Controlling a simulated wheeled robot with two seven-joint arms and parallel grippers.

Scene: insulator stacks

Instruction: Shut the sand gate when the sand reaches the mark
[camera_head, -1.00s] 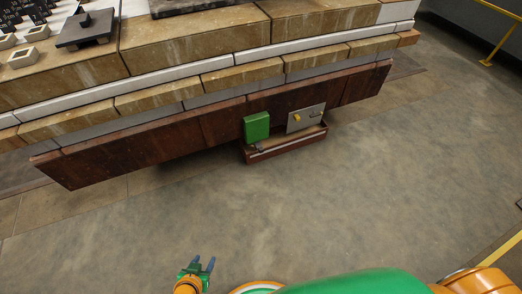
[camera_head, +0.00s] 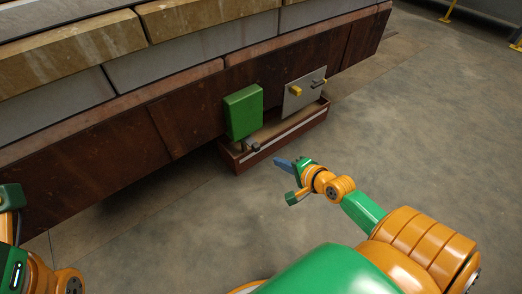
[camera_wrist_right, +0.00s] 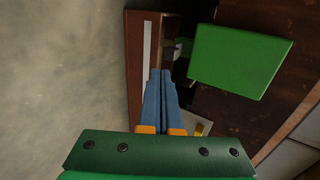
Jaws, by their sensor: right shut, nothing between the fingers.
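A green box (camera_head: 243,111) is fixed on the dark brown side wall, with a small dark fitting (camera_head: 252,146) below it. Beside it is a grey plate (camera_head: 304,92) with a yellow knob (camera_head: 295,91) and a small dark lever (camera_head: 319,82). Below both is a reddish-brown trough (camera_head: 240,162) with a pale stripe (camera_head: 283,137) along its front. I cannot make out a sand level. My right gripper (camera_head: 278,163) is shut and empty, in front of the trough. In the right wrist view its blue fingers (camera_wrist_right: 160,75) point toward the fitting, with the green box (camera_wrist_right: 238,62) to the right.
The brown wall (camera_head: 110,150) runs diagonally under stone blocks (camera_head: 97,43). Open concrete floor (camera_head: 430,130) lies in front and to the right. A yellow rail (camera_head: 449,12) stands far off at the top right. Part of my left arm shows at the left edge.

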